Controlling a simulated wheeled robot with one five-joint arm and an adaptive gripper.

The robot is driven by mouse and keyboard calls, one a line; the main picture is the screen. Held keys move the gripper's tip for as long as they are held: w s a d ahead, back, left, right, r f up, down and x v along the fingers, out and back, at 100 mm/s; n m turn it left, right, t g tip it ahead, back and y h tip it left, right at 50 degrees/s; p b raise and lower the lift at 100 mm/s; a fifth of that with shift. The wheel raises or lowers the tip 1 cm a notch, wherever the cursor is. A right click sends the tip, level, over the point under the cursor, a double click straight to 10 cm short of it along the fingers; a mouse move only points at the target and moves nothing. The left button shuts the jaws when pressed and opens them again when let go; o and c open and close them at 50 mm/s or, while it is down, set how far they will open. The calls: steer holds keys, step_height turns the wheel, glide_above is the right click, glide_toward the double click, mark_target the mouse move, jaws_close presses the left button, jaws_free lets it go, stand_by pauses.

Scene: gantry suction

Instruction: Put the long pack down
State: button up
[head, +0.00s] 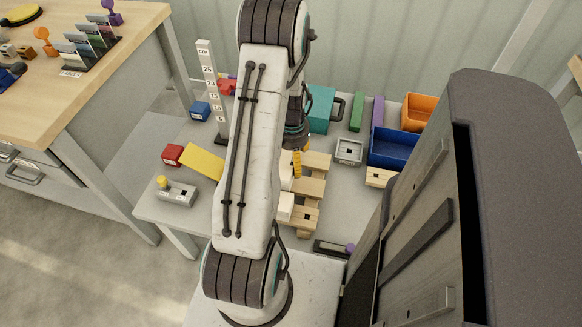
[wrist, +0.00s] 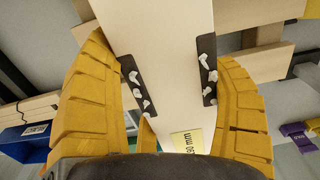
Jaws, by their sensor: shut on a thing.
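A long cream pack (wrist: 165,60) fills the middle of the wrist view, with black patches on its sides and a yellow label partly reading "90 mm". My gripper's yellow fingers (wrist: 165,75) are closed on it from both sides. In the head view my arm hides most of the gripper; only a yellow bit of it (head: 297,164) shows. A wooden pallet (head: 313,188) lies below and to the right of the arm, with pale blocks at its left edge; I cannot tell which of these is the held pack. Pallet slats (wrist: 262,14) also show behind the pack in the wrist view.
A ruler post (head: 211,88), a yellow plate (head: 203,161) and a red block (head: 172,154) stand left.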

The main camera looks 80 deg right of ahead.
steer(key=shift+d+f+b, duration=0.1)
steer(key=shift+f+b, duration=0.2)
steer(key=shift+f, duration=1.75)
steer(key=shift+f, duration=0.1)
steer(key=o, duration=1.1)
step_height(320, 180, up, 12)
steer(key=shift+r+p, duration=0.1)
steer(key=shift+p, duration=0.9)
